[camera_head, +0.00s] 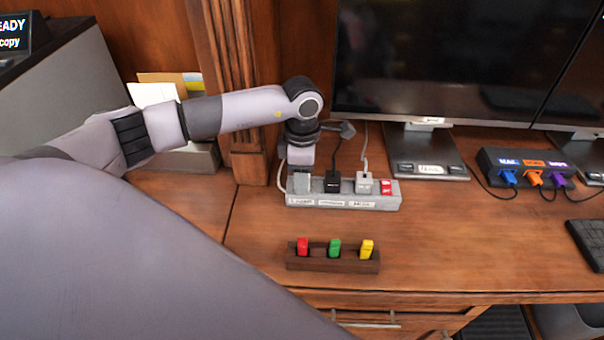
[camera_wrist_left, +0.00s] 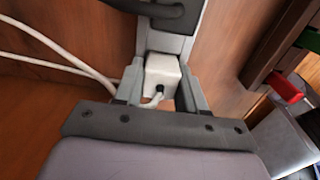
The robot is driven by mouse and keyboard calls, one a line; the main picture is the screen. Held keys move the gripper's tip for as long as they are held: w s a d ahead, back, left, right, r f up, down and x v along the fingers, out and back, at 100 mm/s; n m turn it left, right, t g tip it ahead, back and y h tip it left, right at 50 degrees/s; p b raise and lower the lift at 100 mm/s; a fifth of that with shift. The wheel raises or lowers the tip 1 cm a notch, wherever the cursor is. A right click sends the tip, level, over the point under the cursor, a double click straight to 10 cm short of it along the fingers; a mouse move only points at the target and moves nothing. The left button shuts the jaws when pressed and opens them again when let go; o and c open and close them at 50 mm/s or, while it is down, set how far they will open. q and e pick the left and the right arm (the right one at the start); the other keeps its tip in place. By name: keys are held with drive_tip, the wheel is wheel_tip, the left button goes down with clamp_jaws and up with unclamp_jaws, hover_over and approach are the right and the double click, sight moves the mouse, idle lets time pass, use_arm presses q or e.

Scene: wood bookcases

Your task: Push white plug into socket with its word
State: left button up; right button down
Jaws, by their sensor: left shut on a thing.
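My left gripper (camera_head: 301,172) reaches down over the left end of a grey power strip (camera_head: 386,204). It is shut on a white plug (camera_wrist_left: 162,75), with one finger on each side. In the head view the white plug (camera_head: 302,184) is at the leftmost place on the strip, partly covered by the gripper. How deep it sits is hard to tell. The strip also shows beyond the plug in the wrist view (camera_wrist_left: 164,46). A black plug (camera_head: 332,183) and a pale plug (camera_head: 364,184) stand to the right. Word labels (camera_head: 332,203) on the strip's front are too small to read.
A red switch (camera_head: 386,187) is at the strip's right end. A dark wood holder (camera_head: 334,264) with red, green and yellow pieces lies in front. A monitor (camera_head: 430,60), a hub (camera_head: 525,165) with coloured plugs and a keyboard (camera_head: 588,243) stand right. Bare desk lies between.

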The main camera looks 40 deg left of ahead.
use_arm(q)
drive_tip(key=shift+s+f+b, duration=0.2)
drive_tip(key=shift+f+b, duration=0.35)
drive_tip(key=shift+f, duration=0.1)
drive_tip(key=o, duration=1.1)
drive_tip(key=shift+f, duration=0.1)
drive_tip(key=shift+c, duration=0.2)
drive_tip(key=shift+d, duration=0.15)
drive_tip(key=shift+r+p, duration=0.45)
drive_tip(key=shift+p, duration=0.05)
wheel_tip(320, 180, up, 13)
drive_tip(key=shift+w+f, duration=0.2)
drive_tip(key=shift+s, duration=0.1)
